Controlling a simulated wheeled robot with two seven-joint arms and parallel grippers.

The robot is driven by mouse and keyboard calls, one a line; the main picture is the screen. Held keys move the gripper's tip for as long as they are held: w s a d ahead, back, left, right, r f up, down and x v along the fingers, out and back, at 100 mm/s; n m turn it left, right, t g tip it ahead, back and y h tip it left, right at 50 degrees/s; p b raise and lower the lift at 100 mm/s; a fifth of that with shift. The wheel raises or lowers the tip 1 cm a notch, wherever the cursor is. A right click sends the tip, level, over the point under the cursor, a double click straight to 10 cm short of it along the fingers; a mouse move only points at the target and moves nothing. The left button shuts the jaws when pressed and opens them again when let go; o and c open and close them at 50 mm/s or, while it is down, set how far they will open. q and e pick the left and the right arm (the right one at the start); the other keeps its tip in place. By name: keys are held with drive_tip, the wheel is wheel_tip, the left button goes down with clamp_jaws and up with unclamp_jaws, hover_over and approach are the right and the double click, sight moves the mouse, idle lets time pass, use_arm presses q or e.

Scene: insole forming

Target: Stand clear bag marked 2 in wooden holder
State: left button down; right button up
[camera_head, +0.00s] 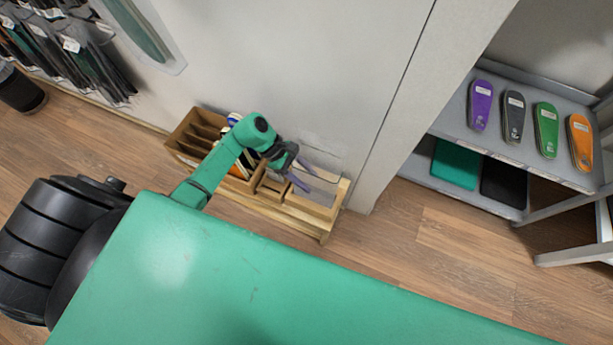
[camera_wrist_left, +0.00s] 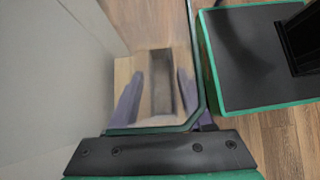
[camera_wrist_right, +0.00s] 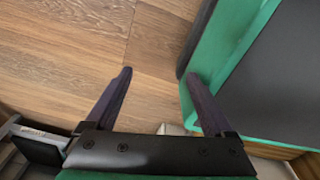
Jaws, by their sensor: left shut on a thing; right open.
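My left gripper (camera_head: 302,174) is over the right part of a low wooden unit in the head view. In the left wrist view its purple fingers (camera_wrist_left: 158,80) have a see-through, dark-edged sheet (camera_wrist_left: 204,85) between and around them, which looks like the clear bag. Its mark cannot be read. Through it shows a blurred wooden piece with a dark slot (camera_wrist_left: 162,85). The wooden holder (camera_head: 186,134) with several slots stands against the wall, left of the gripper. My right gripper (camera_wrist_right: 159,75) is open and empty above the floor, outside the head view.
A wooden tray (camera_head: 341,190) forms the unit's right end. My green body fills the lower head view. A grey shelf (camera_head: 466,133) with coloured insoles stands at right. Packs hang on the wall (camera_head: 85,60) at upper left, by a clear pack with a green insole (camera_head: 137,30).

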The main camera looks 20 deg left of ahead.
use_arm(q)
drive_tip(key=shift+c, duration=1)
unclamp_jaws()
drive_tip(key=v, duration=1.4)
drive_tip(key=shift+a+r, duration=0.2)
drive_tip(key=shift+s+f, duration=0.1)
